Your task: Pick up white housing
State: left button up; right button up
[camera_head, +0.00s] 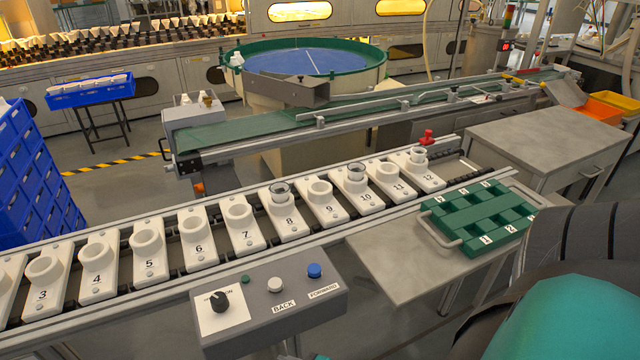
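White numbered holders stand in a row on a rail across the front, with labels 3 to 12 readable. Each has a round raised socket. Holder 8 (290,222) and holder 10 (362,196) have a grey-rimmed ring or cup in the socket. Holder 12 (427,178) has a pale, whitish piece sticking up from its socket (418,155). Small white pieces (237,60) sit at the left rim of the round feeder bowl. I cannot tell which of these is the white housing. Neither gripper is in view; part of my arm, teal and dark, fills the lower right.
A green tray (440,237) with numbered compartments and handles lies on a grey table right of the rail. A control box (250,318) with a knob and buttons stands in front. A green conveyor (335,118) runs behind. Blue crates (30,175) stack at left.

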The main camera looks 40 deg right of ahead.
aim_at(417, 159)
jog(key=z, duration=1.15)
